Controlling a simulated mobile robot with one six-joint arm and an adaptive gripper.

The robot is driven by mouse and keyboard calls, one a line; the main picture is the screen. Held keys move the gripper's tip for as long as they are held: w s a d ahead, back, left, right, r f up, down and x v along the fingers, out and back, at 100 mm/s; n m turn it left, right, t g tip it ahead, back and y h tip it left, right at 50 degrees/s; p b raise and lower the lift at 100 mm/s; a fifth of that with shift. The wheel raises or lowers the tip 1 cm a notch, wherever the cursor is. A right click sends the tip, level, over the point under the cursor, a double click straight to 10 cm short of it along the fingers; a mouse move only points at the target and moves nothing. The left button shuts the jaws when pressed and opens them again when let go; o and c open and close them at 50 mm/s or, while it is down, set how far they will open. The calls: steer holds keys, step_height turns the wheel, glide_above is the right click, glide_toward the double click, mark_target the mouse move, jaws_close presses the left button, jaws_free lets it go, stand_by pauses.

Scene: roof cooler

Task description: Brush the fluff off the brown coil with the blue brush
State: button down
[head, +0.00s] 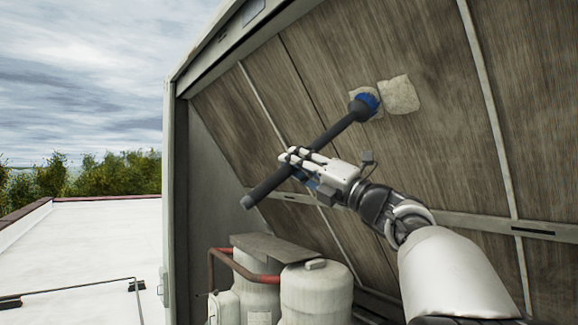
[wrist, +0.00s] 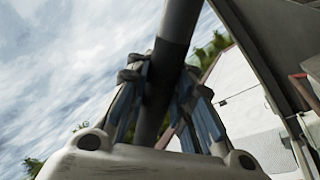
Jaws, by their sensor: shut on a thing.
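The brown coil (head: 445,130) is a large slanted panel with fine streaks, split by pale strips. Two pale patches of fluff show on its upper part. One patch (head: 401,95) is in full view, and the other (head: 359,92) is partly hidden behind the brush head. In the wrist view, the dark handle (wrist: 169,55) runs up between my fingers (wrist: 160,105).
Two pale cylindrical tanks (head: 316,295) with a red-brown pipe (head: 232,262) stand below the panel. The housing's metal frame (head: 178,190) borders the coil at left. The white roof (head: 80,245) is mostly open, with a thin pipe (head: 75,289) low across it.

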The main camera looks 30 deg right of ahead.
steer(key=shift+s+d+b, duration=0.15)
steer(key=shift+s+b, duration=0.05)
steer(key=shift+s, duration=1.1)
steer(key=shift+s+d+b, duration=0.1)
steer(key=shift+s+b, duration=0.1)
steer(key=shift+s, duration=1.1)
steer(key=s, duration=0.7)
steer(key=shift+s+d+b, duration=0.25)
steer(key=shift+d+b, duration=0.05)
steer(key=shift+w, duration=0.15)
steer(key=w+p, duration=0.2)
steer(key=w, duration=0.7)
steer(key=shift+w+a+p, duration=0.15)
steer(key=shift+a+p, duration=0.25)
